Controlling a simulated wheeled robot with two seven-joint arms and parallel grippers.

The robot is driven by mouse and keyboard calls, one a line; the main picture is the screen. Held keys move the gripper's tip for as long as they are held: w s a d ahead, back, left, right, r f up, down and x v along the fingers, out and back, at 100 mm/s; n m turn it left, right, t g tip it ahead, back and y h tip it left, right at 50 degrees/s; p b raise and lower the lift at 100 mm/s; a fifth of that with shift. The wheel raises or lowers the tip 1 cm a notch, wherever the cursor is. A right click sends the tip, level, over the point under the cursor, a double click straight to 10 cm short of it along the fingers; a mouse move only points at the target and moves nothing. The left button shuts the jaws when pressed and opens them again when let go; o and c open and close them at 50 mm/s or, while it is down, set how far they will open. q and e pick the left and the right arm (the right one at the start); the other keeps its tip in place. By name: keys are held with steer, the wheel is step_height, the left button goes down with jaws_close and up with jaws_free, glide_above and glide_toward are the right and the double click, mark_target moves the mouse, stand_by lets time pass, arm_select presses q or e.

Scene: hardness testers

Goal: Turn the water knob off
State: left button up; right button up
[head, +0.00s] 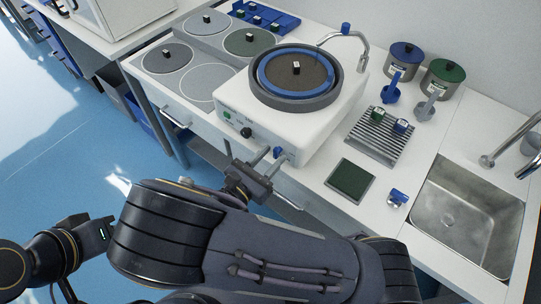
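The white grinding machine (240,103) stands on the counter with a round disc in a blue ring on top. Its front panel has a small green button (227,114), a black knob (246,132) and, at the right, a blue knob (278,152), which looks like the water knob. A curved water spout (363,50) with a blue top stands behind the disc. My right gripper (277,156) is in front of the panel, its two fingers apart and pointing at the blue knob. I cannot tell whether they touch it.
A slotted rack (380,138) with small samples and a dark green pad (350,180) lie right of the machine. A sink (465,215) is further right. Two lidded pots (440,80) stand behind. Flat discs (168,58) lie at the left.

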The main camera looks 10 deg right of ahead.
steer(key=shift+w+d, duration=0.15)
steer(key=shift+c, duration=0.4)
jaws_close()
